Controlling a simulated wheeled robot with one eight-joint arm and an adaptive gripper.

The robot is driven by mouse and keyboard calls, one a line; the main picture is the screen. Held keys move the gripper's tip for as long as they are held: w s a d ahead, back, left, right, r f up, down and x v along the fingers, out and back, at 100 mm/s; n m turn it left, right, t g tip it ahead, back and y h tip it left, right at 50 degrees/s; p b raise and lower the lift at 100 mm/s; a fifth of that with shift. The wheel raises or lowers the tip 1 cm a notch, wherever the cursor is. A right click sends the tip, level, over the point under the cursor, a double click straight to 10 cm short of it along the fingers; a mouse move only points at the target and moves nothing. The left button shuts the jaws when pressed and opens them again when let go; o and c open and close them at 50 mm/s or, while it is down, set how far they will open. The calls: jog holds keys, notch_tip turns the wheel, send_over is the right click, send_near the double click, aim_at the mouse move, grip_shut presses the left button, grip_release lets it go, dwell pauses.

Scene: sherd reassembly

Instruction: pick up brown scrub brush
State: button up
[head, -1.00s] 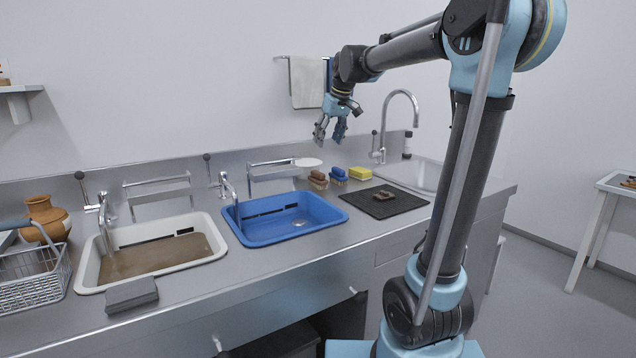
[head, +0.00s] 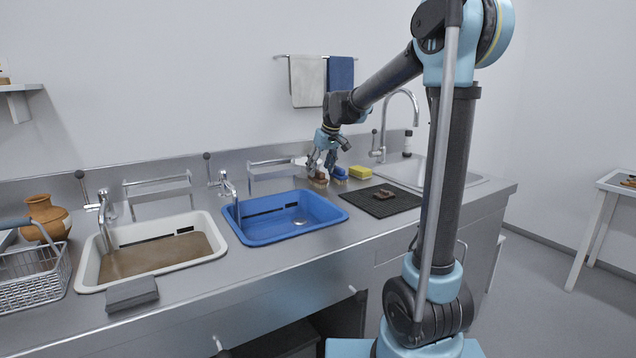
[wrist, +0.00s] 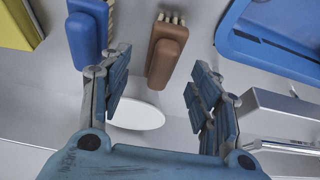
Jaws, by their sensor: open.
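The brown scrub brush (wrist: 167,50) lies on the steel counter in the wrist view, its pale bristles showing along one end. It sits ahead of and between the spread fingers of my gripper (wrist: 160,95), nearer the left finger, with nothing held. In the head view my gripper (head: 321,172) is low over the counter behind the blue basin and partly covers the brown brush (head: 319,180). A blue scrub brush (wrist: 88,32) lies beside the brown one, close to my left finger in the wrist view.
A yellow sponge (head: 360,172) lies right of the brushes. The blue basin (head: 262,238) is on the left, and a dark mat (head: 402,206) with small brown pieces lies in front. A white round dish (wrist: 138,113) and a metal rack (wrist: 275,112) are close to my fingers.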

aim_at(319, 171)
jog(key=shift+x, duration=1.95)
jog(key=shift+c, duration=0.3)
jog(key=c, duration=1.1)
notch_tip(319, 171, up, 10)
jog(key=shift+r, duration=0.1)
